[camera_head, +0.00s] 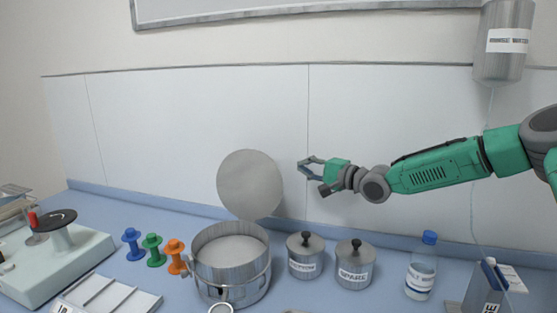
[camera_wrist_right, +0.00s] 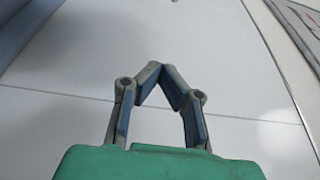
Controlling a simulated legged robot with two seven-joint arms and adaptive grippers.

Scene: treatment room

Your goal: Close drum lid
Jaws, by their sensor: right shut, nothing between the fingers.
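The metal drum (camera_head: 230,284) stands on the blue counter, with its open top facing up. Its round grey lid (camera_head: 249,184) stands raised, close to upright, at the drum's back edge. My right gripper (camera_head: 303,168) is in the air to the right of the lid, apart from it, pointing left. In the right wrist view its fingertips (camera_wrist_right: 160,68) meet, and nothing is between them. My left gripper is not in view.
Two lidded metal canisters (camera_head: 305,262) (camera_head: 354,271) stand right of the drum. Blue, green and orange spools (camera_head: 152,248) stand to its left, near a pale device (camera_head: 60,262). A blue-capped bottle (camera_head: 421,268) stands further right. A metal container (camera_head: 503,42) hangs on the wall above.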

